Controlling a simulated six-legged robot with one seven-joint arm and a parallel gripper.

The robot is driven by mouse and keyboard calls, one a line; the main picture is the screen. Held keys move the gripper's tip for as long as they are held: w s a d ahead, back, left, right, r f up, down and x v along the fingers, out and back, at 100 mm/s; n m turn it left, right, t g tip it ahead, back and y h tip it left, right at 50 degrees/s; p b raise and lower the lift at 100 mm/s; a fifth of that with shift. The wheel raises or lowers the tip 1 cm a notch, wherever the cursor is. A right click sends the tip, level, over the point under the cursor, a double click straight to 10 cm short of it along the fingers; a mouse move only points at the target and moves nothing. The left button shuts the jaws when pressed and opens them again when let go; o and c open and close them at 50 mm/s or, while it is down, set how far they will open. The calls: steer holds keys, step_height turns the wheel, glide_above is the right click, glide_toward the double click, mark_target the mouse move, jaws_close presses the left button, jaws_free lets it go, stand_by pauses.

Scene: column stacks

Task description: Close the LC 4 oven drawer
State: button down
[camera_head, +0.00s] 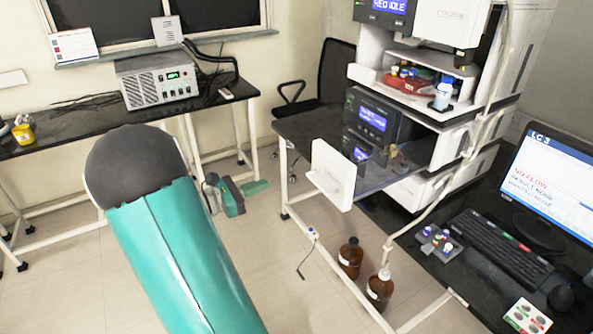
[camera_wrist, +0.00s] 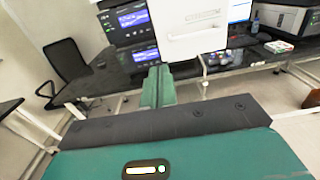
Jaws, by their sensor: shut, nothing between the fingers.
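A white drawer front (camera_head: 333,175) stands out from the instrument stack on the dark bench, so the drawer is open. In the wrist view a white front panel (camera_wrist: 190,22) with small lettering and a handle-like strip fills the top middle; it looks like the same drawer. My gripper (camera_head: 263,185) is left of the drawer front in the head view, apart from it, with its fingers pointing right. In the wrist view its teal fingers (camera_wrist: 158,86) are together and empty, below and left of the panel. No LC 4 label is legible.
Instruments with blue displays (camera_head: 372,118) stand beside the drawer. Brown bottles (camera_head: 350,258) stand under the bench. A monitor (camera_head: 550,180) reading LC 3 and a keyboard (camera_head: 488,250) are at right. An office chair (camera_head: 335,75) is behind. Floor (camera_head: 265,240) left of the bench is clear.

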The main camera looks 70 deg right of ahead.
steer(key=x, duration=1.4)
steer(key=shift+d, duration=0.15)
steer(key=x, duration=2.8)
steer(key=shift+d, duration=0.2)
